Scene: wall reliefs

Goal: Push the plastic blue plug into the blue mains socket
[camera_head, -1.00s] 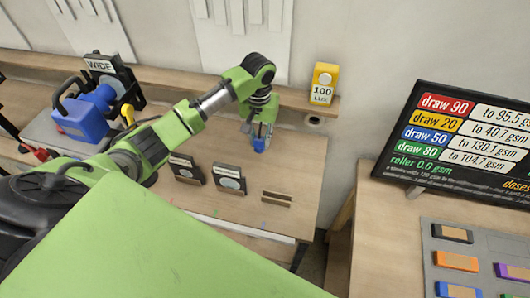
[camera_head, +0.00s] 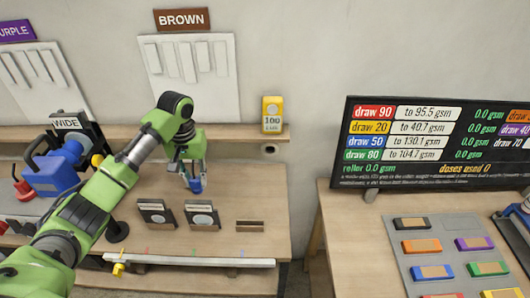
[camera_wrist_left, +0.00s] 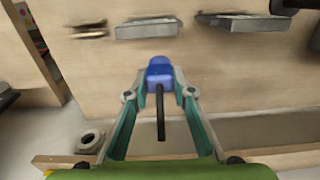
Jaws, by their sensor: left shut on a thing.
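The blue plug (camera_head: 196,185) is held at the tips of my left gripper (camera_head: 193,175), above the wooden bench. In the left wrist view the blue plug (camera_wrist_left: 160,70) sits between the two green fingers, with a black cord (camera_wrist_left: 160,112) trailing from it toward the wrist. My left gripper (camera_wrist_left: 160,85) is shut on it. I cannot make out a blue mains socket in either view. My right gripper is not in view.
Two dark holders with round faces (camera_head: 200,215) and a slotted wooden block (camera_head: 250,225) stand on the bench. A blue machine (camera_head: 55,175) is at left. A yellow box (camera_head: 272,114) stands on the shelf (camera_head: 230,133). A black board (camera_head: 430,140) is above the right table (camera_head: 350,225).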

